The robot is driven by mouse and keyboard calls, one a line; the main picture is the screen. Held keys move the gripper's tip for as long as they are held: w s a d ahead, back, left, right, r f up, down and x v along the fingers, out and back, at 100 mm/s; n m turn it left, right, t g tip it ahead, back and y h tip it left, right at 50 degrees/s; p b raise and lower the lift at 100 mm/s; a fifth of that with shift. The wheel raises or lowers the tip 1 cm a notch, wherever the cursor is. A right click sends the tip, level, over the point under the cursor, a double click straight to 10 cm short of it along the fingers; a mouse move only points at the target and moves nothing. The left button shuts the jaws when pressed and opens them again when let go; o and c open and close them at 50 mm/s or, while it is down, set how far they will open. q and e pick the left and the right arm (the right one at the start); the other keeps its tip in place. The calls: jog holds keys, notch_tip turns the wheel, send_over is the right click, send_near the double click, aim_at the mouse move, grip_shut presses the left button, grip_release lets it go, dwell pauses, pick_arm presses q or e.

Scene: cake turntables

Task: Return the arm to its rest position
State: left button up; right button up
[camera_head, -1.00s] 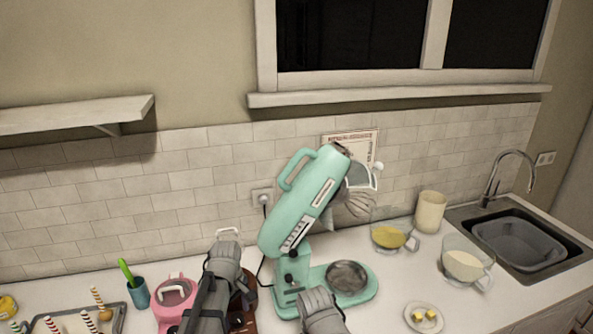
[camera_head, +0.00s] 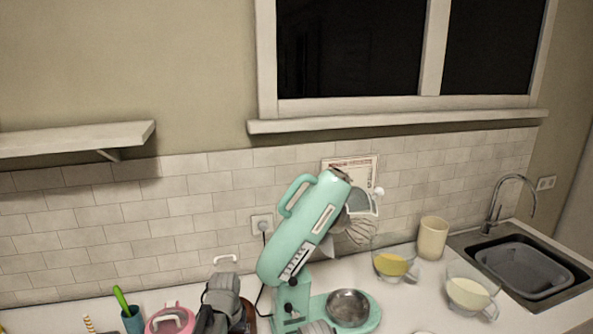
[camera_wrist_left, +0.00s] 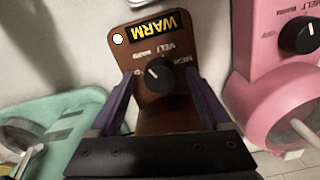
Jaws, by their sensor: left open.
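My left arm (camera_head: 222,300) comes in at the bottom of the head view, between the pink melting pot (camera_head: 170,321) and the mint stand mixer (camera_head: 300,235). In the left wrist view my left gripper (camera_wrist_left: 158,103) has its two purple fingers spread apart. A brown warmer (camera_wrist_left: 182,58) with a "WARM" label and a black knob (camera_wrist_left: 158,73) shows between and beyond the fingers. Nothing is seen held, and I cannot tell whether the fingers touch the warmer. A grey part of my right arm barely shows at the bottom edge; its gripper is out of view.
The mixer's head is raised above a metal bowl (camera_head: 348,308). To its right are a yellow-filled glass bowl (camera_head: 391,265), a cream cup (camera_head: 432,238), a pale-filled bowl (camera_head: 468,293) and the sink (camera_head: 525,268). A shelf (camera_head: 75,138) is at left; a green-handled tool stands in a blue cup (camera_head: 133,321).

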pick_arm(q)
jog(key=shift+r+p, duration=0.95)
jog(key=shift+r, duration=0.25)
